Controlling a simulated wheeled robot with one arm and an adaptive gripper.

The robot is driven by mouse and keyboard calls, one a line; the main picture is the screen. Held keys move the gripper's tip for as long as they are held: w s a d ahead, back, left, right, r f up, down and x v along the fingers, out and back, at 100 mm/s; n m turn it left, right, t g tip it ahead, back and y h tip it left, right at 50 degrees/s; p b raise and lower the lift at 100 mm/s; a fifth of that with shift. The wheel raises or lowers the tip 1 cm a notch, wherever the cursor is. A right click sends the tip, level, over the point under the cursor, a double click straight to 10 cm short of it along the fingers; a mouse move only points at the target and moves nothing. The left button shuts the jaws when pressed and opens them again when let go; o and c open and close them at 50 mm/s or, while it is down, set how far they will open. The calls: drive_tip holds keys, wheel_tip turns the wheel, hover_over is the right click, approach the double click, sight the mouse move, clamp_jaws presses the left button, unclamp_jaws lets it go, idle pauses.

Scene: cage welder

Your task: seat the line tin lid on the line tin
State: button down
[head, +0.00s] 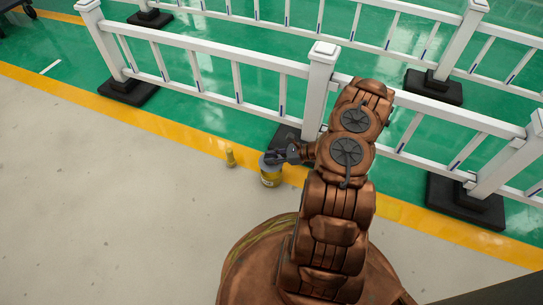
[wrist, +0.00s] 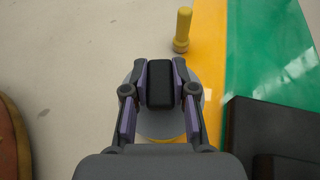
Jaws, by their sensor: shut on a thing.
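The line tin (head: 270,178) is a yellow and grey can standing on the floor by the yellow line. The line tin lid (wrist: 165,124) is a light grey disc with a black block-shaped handle (wrist: 160,84). My gripper (wrist: 160,68) is shut on this handle, one finger on each side. In the head view my gripper (head: 277,157) is right at the top of the tin, with the lid over its mouth. The fingers hide part of the rim, so I cannot tell whether the lid touches the tin or is level.
A small yellow bottle-like post (head: 230,157) stands just left of the tin; it also shows in the wrist view (wrist: 183,30). A white railing (head: 215,62) with black feet (head: 288,137) runs behind. Grey floor (head: 110,190) to the left is clear.

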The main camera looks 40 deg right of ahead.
drive_tip(key=shift+f+b, duration=1.05)
drive_tip(key=shift+f, duration=1.4)
drive_tip(key=shift+f, duration=0.25)
drive_tip(key=c, duration=0.9)
unclamp_jaws()
drive_tip(key=shift+o, duration=0.2)
drive_tip(key=v, duration=1.2)
